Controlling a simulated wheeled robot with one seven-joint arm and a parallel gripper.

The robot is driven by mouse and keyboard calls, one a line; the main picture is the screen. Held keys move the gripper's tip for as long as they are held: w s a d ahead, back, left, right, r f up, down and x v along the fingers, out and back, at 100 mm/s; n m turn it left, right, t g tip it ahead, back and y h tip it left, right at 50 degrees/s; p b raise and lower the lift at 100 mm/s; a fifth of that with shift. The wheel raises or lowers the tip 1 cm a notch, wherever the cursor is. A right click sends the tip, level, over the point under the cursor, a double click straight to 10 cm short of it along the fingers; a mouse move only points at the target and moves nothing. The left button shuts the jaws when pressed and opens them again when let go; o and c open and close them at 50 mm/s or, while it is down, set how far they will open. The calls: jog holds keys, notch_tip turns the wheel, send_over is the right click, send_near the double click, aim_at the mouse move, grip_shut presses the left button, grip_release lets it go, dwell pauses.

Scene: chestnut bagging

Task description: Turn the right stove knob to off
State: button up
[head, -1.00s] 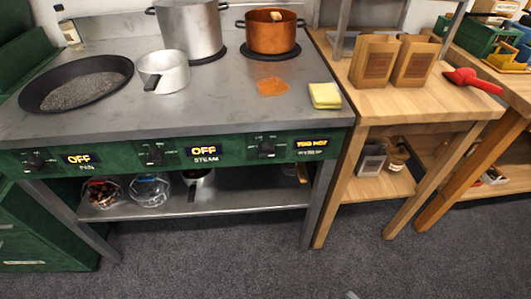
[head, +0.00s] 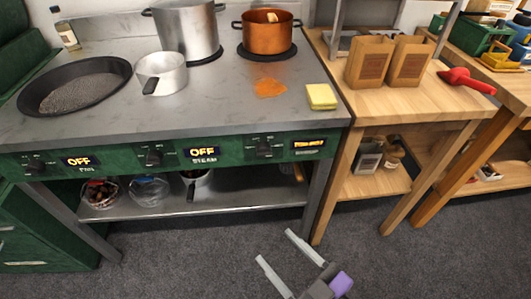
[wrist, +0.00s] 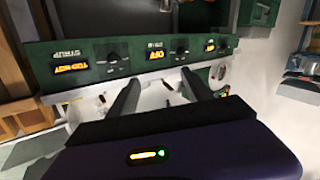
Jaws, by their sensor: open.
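The right stove knob (head: 264,149) is a dark knob on the green front panel (head: 225,143), left of a lit amber display (head: 308,144) whose text is hard to read in the head view. In the wrist view, which shows the panel upside down, this knob (wrist: 112,56) sits beside a display reading TOO HOT (wrist: 86,70). My gripper (head: 276,245) is open and empty, low in front of the stove and apart from the knob. Its two fingers (wrist: 160,78) point toward the panel in the wrist view.
The middle display (head: 202,152) and left display (head: 79,161) read OFF, each beside its own knob. A lower shelf (head: 245,195) lies under the panel. The floor in front is clear.

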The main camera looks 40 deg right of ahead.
jog(key=w+h, duration=0.1)
jog(key=w, duration=0.6)
jog(key=m+g+h+p, duration=0.1)
jog(key=m+h, duration=0.5)
jog(key=h, duration=0.2)
send_near(265, 155)
jog(key=shift+x, duration=1.55)
jog(key=p+x, duration=0.1)
jog(key=x, duration=0.5)
jog(key=shift+w+d+f+p, duration=0.1)
jog(key=shift+w+d+p, duration=0.15)
jog(key=shift+p, duration=0.1)
jog(key=shift+c, duration=0.2)
grip_shut()
